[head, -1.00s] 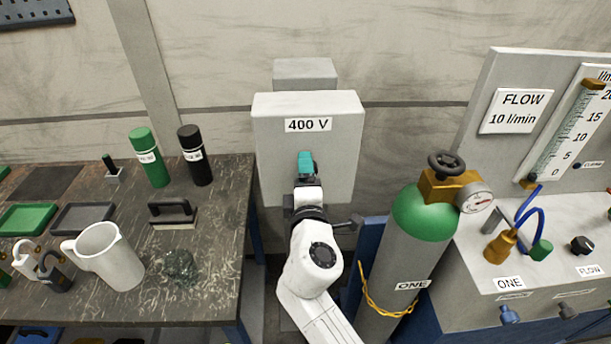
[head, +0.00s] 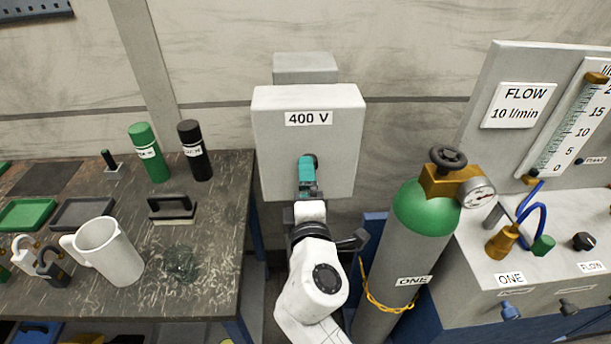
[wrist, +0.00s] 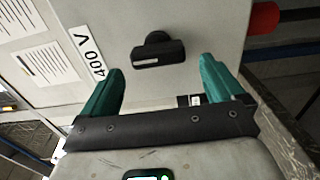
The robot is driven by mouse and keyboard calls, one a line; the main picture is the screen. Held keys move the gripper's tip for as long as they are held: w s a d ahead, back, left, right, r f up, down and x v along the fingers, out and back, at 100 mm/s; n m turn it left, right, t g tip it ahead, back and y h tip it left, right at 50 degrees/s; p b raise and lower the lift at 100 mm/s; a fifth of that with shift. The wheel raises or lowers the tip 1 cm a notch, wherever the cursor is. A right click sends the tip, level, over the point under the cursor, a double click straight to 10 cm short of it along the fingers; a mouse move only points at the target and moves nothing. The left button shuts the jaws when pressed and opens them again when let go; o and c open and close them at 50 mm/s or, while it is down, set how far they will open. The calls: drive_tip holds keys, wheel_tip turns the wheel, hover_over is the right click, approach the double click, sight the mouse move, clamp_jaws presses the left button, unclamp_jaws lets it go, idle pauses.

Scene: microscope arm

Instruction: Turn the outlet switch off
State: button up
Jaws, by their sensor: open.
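The outlet box is a pale grey box (head: 280,150) labelled 400 V on the wall; it also fills much of the wrist view (wrist: 200,30). Its switch is a black rotary handle (wrist: 158,54) on the front face, its grip bar lying nearly level in the wrist view. In the head view the switch (head: 314,160) is mostly hidden behind my gripper. My gripper (head: 306,168) has teal fingers and is open in front of the box. In the wrist view the switch shows beyond and between the two fingertips of my gripper (wrist: 162,65), apart from both.
A green-topped gas cylinder (head: 425,208) with a gauge and chain stands right of my arm. A flow panel bench (head: 540,275) is farther right. A dark workbench (head: 215,240) with a white jug (head: 108,250) is at left. A red round part (wrist: 263,17) is beside the box.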

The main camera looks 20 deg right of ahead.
drive_tip(key=v, duration=0.6)
drive_tip(key=shift+b, duration=0.45)
drive_tip(key=shift+s, duration=0.15)
drive_tip(key=s+d+f+m+g, duration=0.8)
drive_tip(key=s+d+f+m, duration=0.1)
drive_tip(key=d+f, duration=0.35)
drive_tip(key=s+d+f+m+g+y, duration=0.1)
drive_tip(key=s+d+f+m+g, duration=0.1)
drive_tip(key=s+f, duration=0.5)
drive_tip(key=shift+s+f+m+g+y, duration=0.3)
drive_tip(key=shift+s+m+g, duration=0.3)
drive_tip(key=shift+s+g, duration=0.45)
drive_tip(key=s+a+f+m+g+y, duration=0.1)
drive_tip(key=s, duration=0.2)
drive_tip(key=s+f+m+g+y, duration=0.1)
drive_tip(key=s, duration=0.3)
drive_tip(key=s+a+f+g+y, duration=0.1)
drive_tip(key=s+f+g, duration=0.1)
drive_tip(key=s, duration=0.1)
drive_tip(key=shift+s+a+m+y, duration=0.3)
drive_tip(key=shift+s+m+y, duration=0.1)
